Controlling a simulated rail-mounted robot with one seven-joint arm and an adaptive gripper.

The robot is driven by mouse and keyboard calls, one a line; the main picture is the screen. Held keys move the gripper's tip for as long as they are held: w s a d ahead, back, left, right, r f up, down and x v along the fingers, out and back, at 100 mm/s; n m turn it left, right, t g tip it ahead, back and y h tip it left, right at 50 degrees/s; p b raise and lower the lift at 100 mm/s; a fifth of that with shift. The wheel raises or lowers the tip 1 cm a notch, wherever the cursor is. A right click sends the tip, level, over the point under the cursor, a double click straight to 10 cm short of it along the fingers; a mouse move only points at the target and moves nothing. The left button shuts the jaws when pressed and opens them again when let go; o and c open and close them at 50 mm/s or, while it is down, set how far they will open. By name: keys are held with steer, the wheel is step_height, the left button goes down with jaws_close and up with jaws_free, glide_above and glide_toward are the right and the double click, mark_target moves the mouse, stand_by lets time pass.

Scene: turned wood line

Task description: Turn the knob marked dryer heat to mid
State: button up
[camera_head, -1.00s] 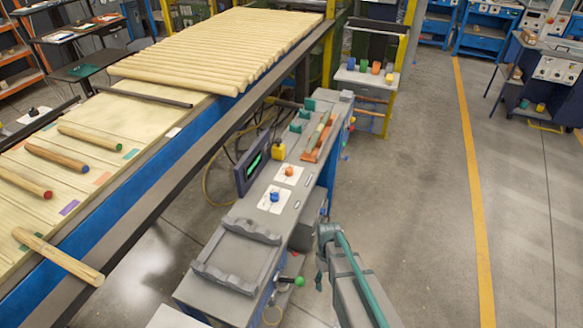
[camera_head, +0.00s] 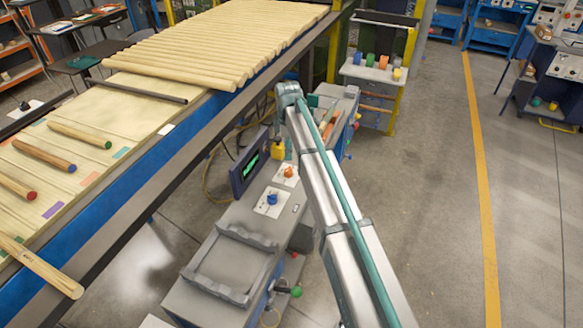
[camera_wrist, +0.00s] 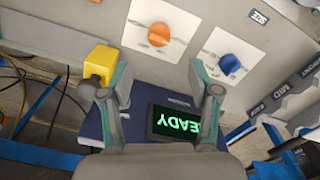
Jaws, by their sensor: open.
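Two knobs sit on white plates on the grey console. The orange knob (camera_head: 288,172) also shows in the wrist view (camera_wrist: 160,35), and the blue knob (camera_head: 271,198) shows there too (camera_wrist: 230,64). The print on their plates is too small to read, so I cannot tell which is marked dryer heat. My gripper (camera_wrist: 158,76) is open and empty in the wrist view. Its fingers are spread apart, with the orange knob ahead of the gap and the blue knob beyond the right finger. Neither finger visibly touches a knob. In the head view my arm largely hides the gripper.
A dark display (camera_head: 249,166) reading READY in green (camera_wrist: 178,122) stands beside the knobs. A yellow box (camera_wrist: 100,62) is close to the left finger. A grey cradle (camera_head: 232,262) fills the console's near end. Blocks marked MID (camera_wrist: 283,92) lie at the wrist view's right.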

mark_target(287, 169)
steer(key=f+p, duration=0.3)
steer(key=f, duration=0.7)
steer(key=shift+a+f, duration=0.1)
steer(key=shift+a, duration=0.1)
steer(key=c, duration=1.1)
steer(key=shift+c, duration=0.2)
